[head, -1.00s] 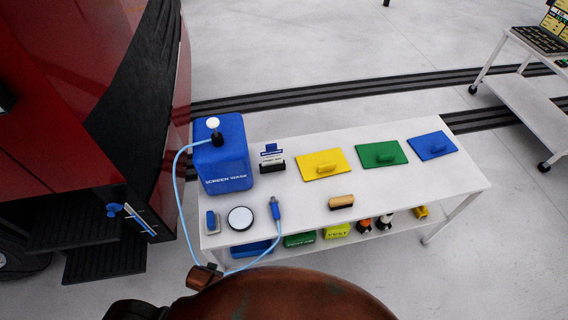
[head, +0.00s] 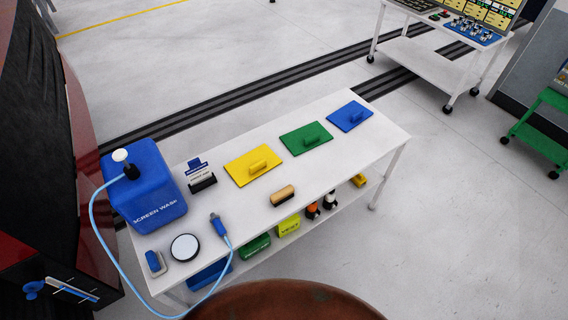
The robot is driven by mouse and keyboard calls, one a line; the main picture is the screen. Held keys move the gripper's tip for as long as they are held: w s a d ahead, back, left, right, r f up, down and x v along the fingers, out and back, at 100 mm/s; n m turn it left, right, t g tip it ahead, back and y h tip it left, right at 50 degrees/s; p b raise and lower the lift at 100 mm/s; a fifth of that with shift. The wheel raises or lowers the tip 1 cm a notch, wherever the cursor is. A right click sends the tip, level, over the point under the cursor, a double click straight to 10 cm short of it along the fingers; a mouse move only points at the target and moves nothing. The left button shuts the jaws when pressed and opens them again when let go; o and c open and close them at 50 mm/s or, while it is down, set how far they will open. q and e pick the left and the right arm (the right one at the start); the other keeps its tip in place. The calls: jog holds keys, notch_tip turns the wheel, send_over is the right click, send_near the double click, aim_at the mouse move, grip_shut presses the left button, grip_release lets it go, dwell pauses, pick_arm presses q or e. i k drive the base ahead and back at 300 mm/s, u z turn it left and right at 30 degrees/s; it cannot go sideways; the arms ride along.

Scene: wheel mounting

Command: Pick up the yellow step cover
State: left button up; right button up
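The yellow step cover (head: 241,171) is a flat yellow plate with a raised handle on top. It lies on the white table (head: 345,150), left of a green cover (head: 296,141) and a blue cover (head: 343,110) of the same shape. Nothing covers it. Neither of my grippers shows in the head view.
A blue screen wash canister (head: 146,180) with a hose stands at the table's left end. A small card holder (head: 201,177), a brush (head: 282,196) and a round white disc (head: 185,248) are on the tabletop. A red vehicle (head: 88,150) stands at left.

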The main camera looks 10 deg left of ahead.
aim_at(247, 168)
jog(key=z, duration=1.65)
jog(key=i, duration=2.45)
jog(key=u, duration=4.1)
